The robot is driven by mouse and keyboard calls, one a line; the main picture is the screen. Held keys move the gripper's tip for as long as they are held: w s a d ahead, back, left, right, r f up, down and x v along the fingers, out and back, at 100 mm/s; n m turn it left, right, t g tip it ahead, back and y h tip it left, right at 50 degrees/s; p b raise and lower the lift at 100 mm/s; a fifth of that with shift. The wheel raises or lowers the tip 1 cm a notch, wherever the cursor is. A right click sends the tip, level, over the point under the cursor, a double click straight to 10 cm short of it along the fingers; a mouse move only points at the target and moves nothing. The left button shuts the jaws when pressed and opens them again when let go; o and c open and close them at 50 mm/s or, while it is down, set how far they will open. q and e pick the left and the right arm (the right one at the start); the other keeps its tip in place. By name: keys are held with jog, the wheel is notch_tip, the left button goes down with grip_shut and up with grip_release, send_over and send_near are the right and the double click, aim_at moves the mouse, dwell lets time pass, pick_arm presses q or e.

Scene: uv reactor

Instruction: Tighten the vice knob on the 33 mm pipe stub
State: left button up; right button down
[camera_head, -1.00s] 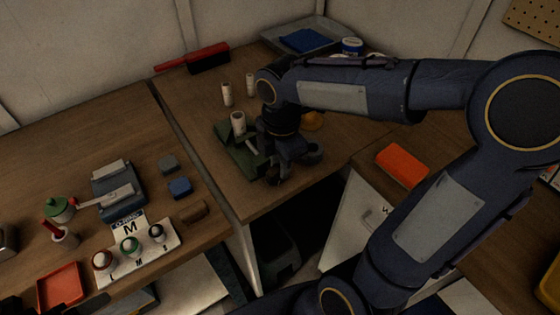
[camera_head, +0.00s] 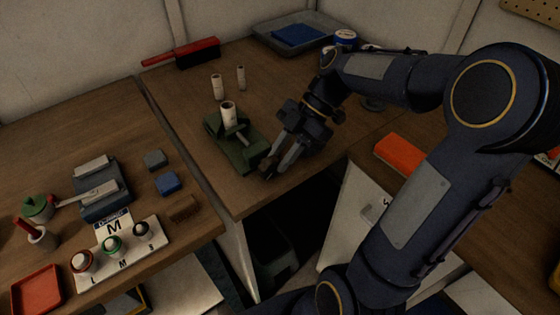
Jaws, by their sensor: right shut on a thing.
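The green vice (camera_head: 240,152) sits on the wooden bench near its front edge. A pale pipe stub (camera_head: 228,114) stands upright in it. Two thinner pale stubs, one on the left (camera_head: 216,87) and one on the right (camera_head: 241,77), stand on the bench behind. My right gripper (camera_head: 269,172) reaches in from the right, with its fingers slanting down to the front end of the vice. It is shut on the vice knob, which the fingers mostly hide. I cannot read which stub is 33 mm. My left gripper is not in view.
An orange block (camera_head: 400,153) lies on the right.

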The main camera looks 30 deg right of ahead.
jog(key=shift+d+f+y+b, duration=0.15)
jog(key=shift+f+y+b, duration=0.1)
jog(key=shift+y+b, duration=0.7)
